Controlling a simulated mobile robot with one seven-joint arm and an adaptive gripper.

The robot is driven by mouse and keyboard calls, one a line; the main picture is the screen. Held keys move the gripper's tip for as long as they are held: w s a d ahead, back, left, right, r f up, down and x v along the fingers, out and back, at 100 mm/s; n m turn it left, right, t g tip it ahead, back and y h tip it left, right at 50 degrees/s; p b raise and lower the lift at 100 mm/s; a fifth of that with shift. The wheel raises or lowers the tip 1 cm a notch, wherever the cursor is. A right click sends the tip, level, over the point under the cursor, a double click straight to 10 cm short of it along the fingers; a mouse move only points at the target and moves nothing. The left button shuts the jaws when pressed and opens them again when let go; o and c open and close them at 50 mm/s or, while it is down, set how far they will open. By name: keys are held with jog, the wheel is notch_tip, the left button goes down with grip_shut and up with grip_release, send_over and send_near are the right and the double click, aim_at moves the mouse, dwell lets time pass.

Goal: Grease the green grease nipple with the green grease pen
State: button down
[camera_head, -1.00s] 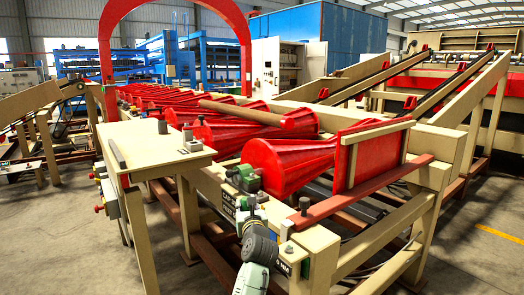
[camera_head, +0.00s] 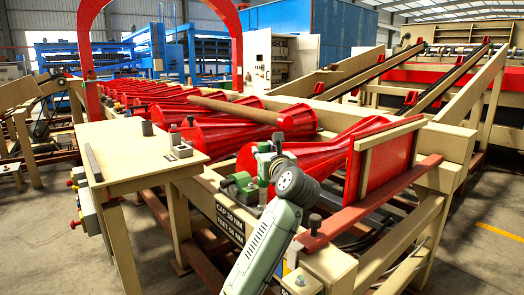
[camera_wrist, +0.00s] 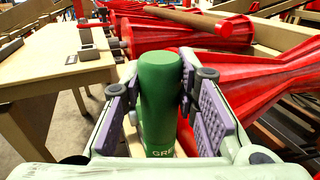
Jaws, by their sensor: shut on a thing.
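The green grease pen (camera_wrist: 160,98) is a green cylinder with pale lettering, partly cut off, near its lower end. It stands between the purple pads of my gripper (camera_wrist: 158,88) in the wrist view, and the gripper is shut on it. In the head view my gripper (camera_head: 268,166) is near the front end of the red rollers, close beside a green bearing housing (camera_head: 240,186) on the beige frame. I cannot make out the green grease nipple in either view.
A beige table (camera_head: 140,152) with a dark cylinder (camera_head: 146,128) and a small block stands to the left. Red ribbed rollers (camera_head: 300,158) run behind my gripper. A red upright panel (camera_head: 387,160) and a red-brown rail (camera_head: 370,200) are to the right.

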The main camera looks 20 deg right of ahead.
aim_at(264, 186)
jog(key=shift+s+r+p, duration=0.2)
jog(key=shift+p, duration=0.2)
jog(key=shift+f+b, duration=1.25)
jog(key=shift+f, duration=1.8)
jog(key=shift+f+b, duration=0.55)
jog(key=shift+f, duration=0.7)
jog(key=shift+r+p, duration=0.65)
jog(key=shift+p, duration=0.05)
